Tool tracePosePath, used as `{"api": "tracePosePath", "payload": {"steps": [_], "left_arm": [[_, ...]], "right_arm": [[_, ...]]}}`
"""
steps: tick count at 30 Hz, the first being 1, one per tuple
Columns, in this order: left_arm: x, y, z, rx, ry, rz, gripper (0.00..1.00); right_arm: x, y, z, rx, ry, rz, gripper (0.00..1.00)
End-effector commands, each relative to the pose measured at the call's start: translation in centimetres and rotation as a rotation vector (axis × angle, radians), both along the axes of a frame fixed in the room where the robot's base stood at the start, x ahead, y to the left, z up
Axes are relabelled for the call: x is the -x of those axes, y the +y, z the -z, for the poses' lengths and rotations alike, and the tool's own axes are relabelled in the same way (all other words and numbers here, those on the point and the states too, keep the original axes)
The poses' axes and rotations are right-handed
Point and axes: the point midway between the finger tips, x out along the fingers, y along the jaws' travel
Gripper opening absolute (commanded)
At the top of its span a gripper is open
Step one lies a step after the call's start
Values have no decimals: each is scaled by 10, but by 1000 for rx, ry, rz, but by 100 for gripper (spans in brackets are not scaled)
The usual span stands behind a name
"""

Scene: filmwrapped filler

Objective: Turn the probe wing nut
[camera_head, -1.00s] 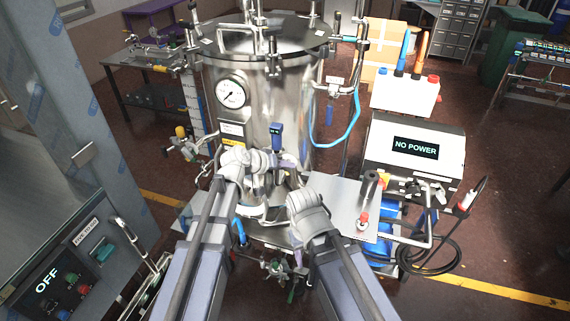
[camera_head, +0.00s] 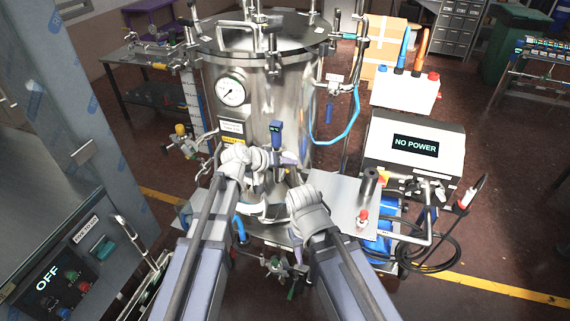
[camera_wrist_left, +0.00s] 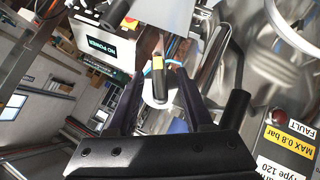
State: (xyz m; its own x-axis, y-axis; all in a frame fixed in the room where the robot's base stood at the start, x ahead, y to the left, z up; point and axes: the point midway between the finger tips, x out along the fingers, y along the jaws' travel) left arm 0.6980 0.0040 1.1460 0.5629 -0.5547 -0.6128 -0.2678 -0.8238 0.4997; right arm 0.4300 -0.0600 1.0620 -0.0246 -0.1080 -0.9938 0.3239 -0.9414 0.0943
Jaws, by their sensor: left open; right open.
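The probe (camera_head: 276,128) has a blue head with a small lit display and stands upright in front of the steel vessel (camera_head: 260,95). Its wing nut cannot be made out in the head view. My left gripper (camera_head: 284,161) is open just below the blue head, partly hidden by its own wrist. In the left wrist view, the left gripper (camera_wrist_left: 160,78) has its two dark fingers spread. A dark piece with a yellow band (camera_wrist_left: 158,78) shows between them; I cannot tell whether they touch it. My right gripper (camera_head: 296,186) is open, lower and to the right, its fingers mostly hidden.
A pressure gauge (camera_head: 231,92) is on the vessel's front. A metal side shelf (camera_head: 340,200) carries a red-topped item (camera_head: 362,218). A unit reading NO POWER (camera_head: 415,148) stands to the right. An OFF panel (camera_head: 62,280) is at the lower left. Hoses hang around the vessel.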

Motion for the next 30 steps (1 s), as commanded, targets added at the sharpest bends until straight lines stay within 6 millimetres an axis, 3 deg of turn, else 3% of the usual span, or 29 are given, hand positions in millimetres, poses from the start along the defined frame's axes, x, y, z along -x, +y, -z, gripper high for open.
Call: {"api": "tracePosePath", "payload": {"steps": [8,18,30], "left_arm": [[12,11,-15,0,0,-2,51],[42,40,-47,-1,-1,-1,51],[44,43,-47,0,0,0,51]], "right_arm": [[0,0,-15,0,0,3,50],[0,0,-47,-2,0,10,50],[0,0,-47,-2,-1,11,50]]}}
